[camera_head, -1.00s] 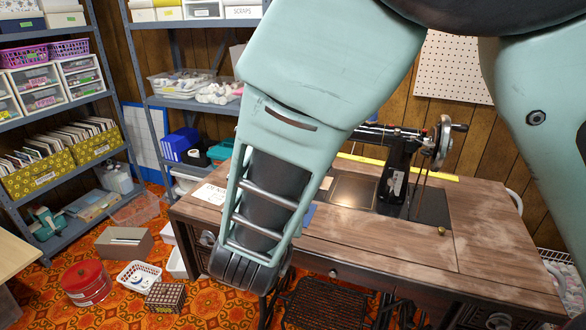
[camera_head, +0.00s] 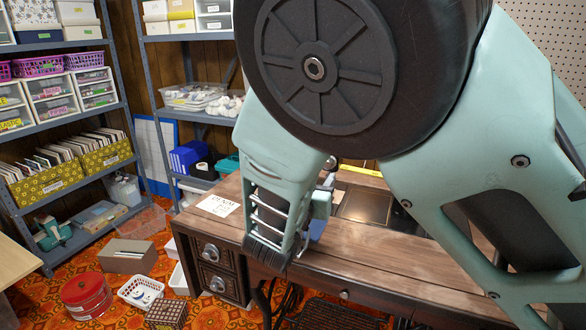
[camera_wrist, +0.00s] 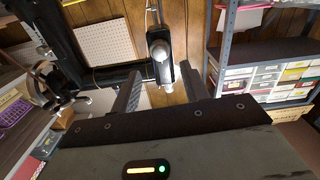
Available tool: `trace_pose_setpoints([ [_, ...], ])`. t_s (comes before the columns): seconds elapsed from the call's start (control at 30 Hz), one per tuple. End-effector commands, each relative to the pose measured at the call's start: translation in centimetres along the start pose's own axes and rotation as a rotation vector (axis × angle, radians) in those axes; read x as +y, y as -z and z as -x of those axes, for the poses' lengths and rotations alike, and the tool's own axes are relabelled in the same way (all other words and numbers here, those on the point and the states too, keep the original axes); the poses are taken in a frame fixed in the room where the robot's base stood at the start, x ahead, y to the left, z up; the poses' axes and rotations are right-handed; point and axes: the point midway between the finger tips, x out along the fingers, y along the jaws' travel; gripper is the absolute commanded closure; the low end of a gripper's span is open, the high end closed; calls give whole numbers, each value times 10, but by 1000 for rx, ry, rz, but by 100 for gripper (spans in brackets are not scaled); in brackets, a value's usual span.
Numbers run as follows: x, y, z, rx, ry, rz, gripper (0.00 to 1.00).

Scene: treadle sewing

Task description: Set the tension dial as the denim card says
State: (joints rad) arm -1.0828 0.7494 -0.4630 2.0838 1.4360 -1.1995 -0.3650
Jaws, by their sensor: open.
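The denim card (camera_head: 218,206) lies on the left end of the wooden sewing table (camera_head: 390,262) in the head view. My arm hides most of the sewing machine there. In the wrist view my gripper (camera_wrist: 163,92) is open and empty, one finger on each side. Ahead, between and above the fingertips, stands a dark upright part with a round silver piece (camera_wrist: 160,54), seemingly the machine's head end. I cannot make out a dial setting. The gap to it looks clear.
A dark frame and wheel-like part (camera_wrist: 40,88) stand at the left of the wrist view. A shelf with drawers (camera_wrist: 280,80) is at the right. A red tin (camera_head: 86,294) and white basket (camera_head: 140,292) sit on the floor left of the table.

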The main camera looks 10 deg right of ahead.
Motion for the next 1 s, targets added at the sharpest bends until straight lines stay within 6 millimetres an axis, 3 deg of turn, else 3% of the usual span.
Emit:
trace_pose_setpoints([
  [0.1,1,-1,-24,1,-3,-1,55],
  [0.3,0,-1,-50,-1,-1,-1,55],
  [0.73,0,0,-59,-1,1,-1,55],
  [0.9,0,0,-59,-1,1,-1,99],
  [1.0,0,0,-59,-1,0,-1,99],
])
